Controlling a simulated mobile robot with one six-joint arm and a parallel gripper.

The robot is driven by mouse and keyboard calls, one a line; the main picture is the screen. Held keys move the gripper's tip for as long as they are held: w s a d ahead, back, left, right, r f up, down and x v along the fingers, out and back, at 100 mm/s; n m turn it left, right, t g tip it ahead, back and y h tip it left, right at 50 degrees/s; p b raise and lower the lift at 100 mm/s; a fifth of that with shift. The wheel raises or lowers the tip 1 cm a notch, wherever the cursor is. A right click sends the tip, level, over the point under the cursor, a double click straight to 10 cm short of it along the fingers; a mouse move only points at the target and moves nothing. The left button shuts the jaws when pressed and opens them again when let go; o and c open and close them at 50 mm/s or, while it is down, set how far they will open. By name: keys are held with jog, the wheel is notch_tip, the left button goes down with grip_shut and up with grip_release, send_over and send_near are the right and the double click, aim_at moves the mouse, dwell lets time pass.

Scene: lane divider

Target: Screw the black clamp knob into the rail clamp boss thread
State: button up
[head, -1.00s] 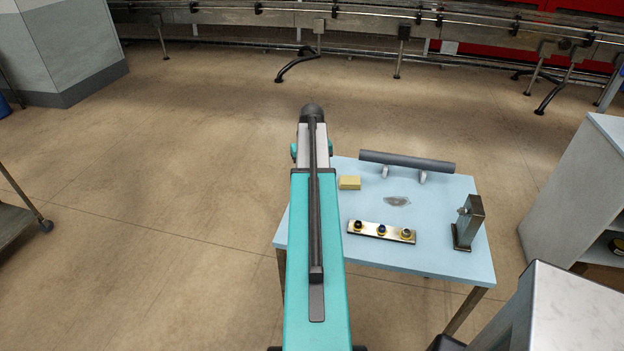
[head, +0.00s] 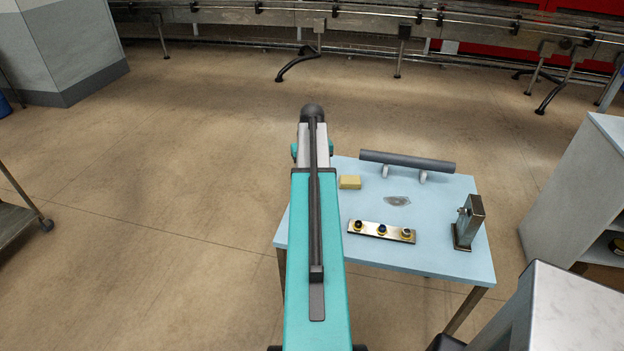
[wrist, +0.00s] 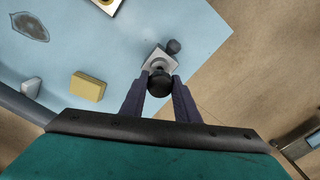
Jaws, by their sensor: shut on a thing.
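In the wrist view, my gripper (wrist: 161,84) is shut on the black clamp knob (wrist: 160,80), which sits between the two fingertips. A pale metal block, seemingly the rail clamp (wrist: 155,58), lies directly beyond the knob and is partly covered by it. A dark round piece (wrist: 173,46) shows at the far side of this block. The knob overlaps the block in the picture; I cannot tell whether it is in the thread. In the head view my arm hides the gripper, knob and clamp.
Open floor lies left.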

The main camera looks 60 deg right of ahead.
jog(key=shift+f+b, duration=0.6)
jog(key=shift+f, duration=0.9)
dwell(0.3)
jog(key=o, duration=1.1)
jog(key=shift+r+b, duration=1.85)
jog(key=shift+r, duration=5.05)
